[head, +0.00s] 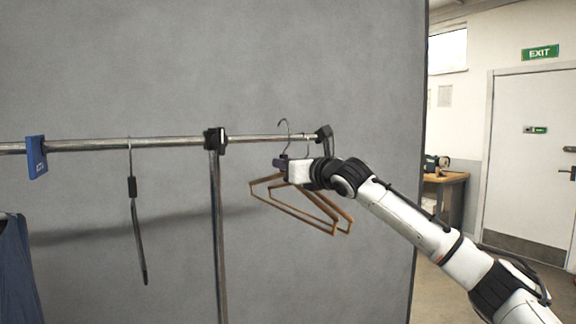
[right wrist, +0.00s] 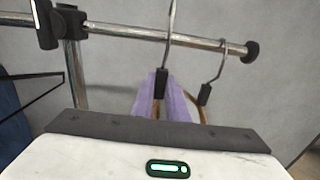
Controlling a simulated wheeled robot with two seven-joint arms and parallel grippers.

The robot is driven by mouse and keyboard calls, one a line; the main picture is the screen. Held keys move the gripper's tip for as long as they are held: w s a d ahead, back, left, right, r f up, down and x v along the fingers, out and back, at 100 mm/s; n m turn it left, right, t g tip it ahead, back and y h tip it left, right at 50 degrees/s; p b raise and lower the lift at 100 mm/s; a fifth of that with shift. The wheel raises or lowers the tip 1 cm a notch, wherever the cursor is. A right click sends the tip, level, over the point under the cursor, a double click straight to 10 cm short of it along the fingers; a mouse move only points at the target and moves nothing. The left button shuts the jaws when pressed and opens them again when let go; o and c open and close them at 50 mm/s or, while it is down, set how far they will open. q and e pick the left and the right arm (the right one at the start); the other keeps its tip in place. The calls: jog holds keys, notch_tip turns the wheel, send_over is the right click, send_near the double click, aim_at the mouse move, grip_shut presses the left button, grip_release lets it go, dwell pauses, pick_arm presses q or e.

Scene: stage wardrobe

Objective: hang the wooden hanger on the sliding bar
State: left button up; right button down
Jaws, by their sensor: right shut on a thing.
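My right gripper (head: 284,163) is shut on the neck of a wooden hanger (head: 292,211); its purple fingers (right wrist: 164,97) close around the hanger's black collar (right wrist: 159,84). The held hanger's metal hook (head: 283,124) points up and rises above the sliding bar (head: 262,138), the thinner bar right of the black clamp. In the right wrist view the hook's stem (right wrist: 171,22) crosses in front of the bar, and its top is out of frame. I cannot tell whether the hook is around the bar. My left gripper is not in view.
A second wooden hanger (right wrist: 204,97) hangs on the sliding bar close to the right, near the black end cap (right wrist: 251,51). A dark hanger (head: 132,188) and a blue tag (head: 37,158) are on the left rail. The bar between clamp (head: 214,140) and gripper is clear.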

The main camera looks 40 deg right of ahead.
jog(key=shift+w+d, duration=0.25)
jog(key=shift+w, duration=1.15)
jog(key=shift+w+d, duration=0.2)
jog(key=shift+w, duration=1.15)
jog(key=shift+f, duration=1.7)
jog(key=c, duration=1.7)
grip_release()
jog(key=shift+o, duration=0.2)
